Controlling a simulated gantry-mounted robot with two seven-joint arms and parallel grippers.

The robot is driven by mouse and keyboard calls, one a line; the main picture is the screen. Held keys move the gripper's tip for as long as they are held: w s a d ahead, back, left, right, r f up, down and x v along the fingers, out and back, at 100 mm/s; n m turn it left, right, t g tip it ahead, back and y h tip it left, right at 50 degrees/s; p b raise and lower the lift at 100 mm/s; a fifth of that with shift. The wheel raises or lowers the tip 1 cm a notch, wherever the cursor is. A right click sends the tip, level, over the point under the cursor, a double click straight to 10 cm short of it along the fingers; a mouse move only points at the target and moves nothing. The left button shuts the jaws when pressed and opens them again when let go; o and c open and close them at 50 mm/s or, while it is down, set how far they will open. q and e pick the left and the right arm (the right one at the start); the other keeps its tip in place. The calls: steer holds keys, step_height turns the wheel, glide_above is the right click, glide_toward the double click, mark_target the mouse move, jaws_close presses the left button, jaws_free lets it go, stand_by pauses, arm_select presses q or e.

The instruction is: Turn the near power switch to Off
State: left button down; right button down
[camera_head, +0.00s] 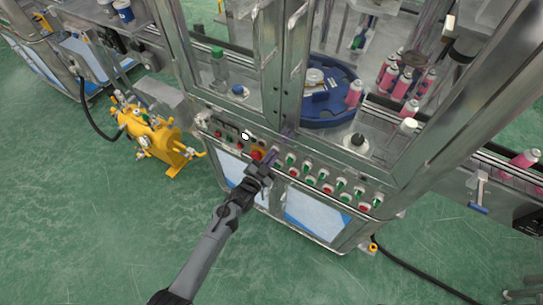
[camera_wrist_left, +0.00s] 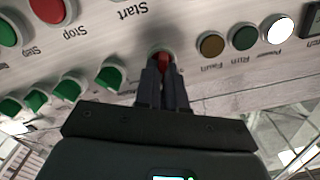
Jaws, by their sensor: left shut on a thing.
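My left gripper (camera_head: 268,161) reaches the sloped control panel on the front of the machine. In the left wrist view its two dark fingers (camera_wrist_left: 164,75) are shut on a small red switch knob (camera_wrist_left: 164,58) in a silver ring. The fingers cover the knob's sides and whatever label is below it, so its exact setting cannot be told. The round lamp labelled Power (camera_wrist_left: 281,29) is lit white; it also shows in the head view (camera_head: 245,135). My right gripper is not in view.
Beside the knob are dark Run (camera_wrist_left: 245,36) and Fault (camera_wrist_left: 211,44) lamps. A red mushroom button (camera_head: 257,155) on an orange plate is close to the fingers. Several green and red controls line the panel to the right. A yellow pump (camera_head: 150,135) stands on the floor at left.

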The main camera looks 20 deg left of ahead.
arm_select(q)
steer(key=shift+w+a+n+p, duration=0.15)
steer(key=shift+n+p, duration=0.55)
steer(key=shift+n, duration=2.15)
steer(key=shift+s+a+n+p, duration=0.15)
steer(key=shift+n+p, duration=0.5)
steer(key=shift+n, duration=2.2)
steer(key=shift+w, duration=0.1)
steer(key=c, duration=1.2)
jaws_free()
steer(key=shift+a, duration=0.1)
